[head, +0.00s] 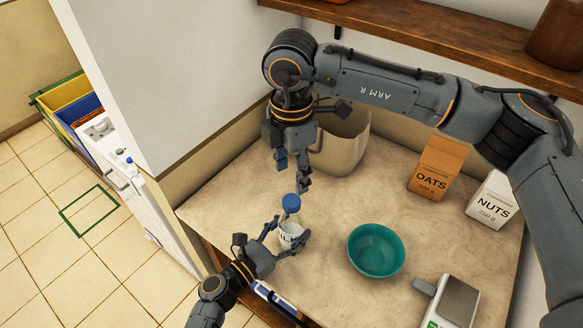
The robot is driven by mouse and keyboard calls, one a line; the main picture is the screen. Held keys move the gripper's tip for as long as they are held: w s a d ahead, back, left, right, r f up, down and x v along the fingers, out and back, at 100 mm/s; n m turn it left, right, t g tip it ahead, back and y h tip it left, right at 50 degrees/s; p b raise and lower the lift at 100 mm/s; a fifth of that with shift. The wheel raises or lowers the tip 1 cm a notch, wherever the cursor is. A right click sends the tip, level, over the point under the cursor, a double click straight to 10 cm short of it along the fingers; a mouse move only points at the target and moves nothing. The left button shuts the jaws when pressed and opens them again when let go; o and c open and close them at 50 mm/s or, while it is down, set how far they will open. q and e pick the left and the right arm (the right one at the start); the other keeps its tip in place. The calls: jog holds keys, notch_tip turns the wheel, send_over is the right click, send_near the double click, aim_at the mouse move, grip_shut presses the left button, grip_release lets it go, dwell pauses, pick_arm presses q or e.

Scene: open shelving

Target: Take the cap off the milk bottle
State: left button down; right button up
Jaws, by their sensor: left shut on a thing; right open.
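The milk bottle (287,229) is a small white bottle with a blue cap (291,203) on its top. It stands upright near the front left of the counter. My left gripper (287,241) is shut around the bottle's body, below the cap, and hides part of the label. My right gripper (293,172) is open and empty. It points down, a little above the cap and apart from it.
A teal bowl (376,251) sits right of the bottle, with a scale (459,301) at the front right. An oats bag (436,168), a nuts bag (489,200) and a beige container (342,145) stand behind. A wooden shelf (430,28) runs above.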

aim_at(292, 200)
jog(key=shift+f, duration=4)
jog(key=shift+c, duration=0.4)
grip_shut()
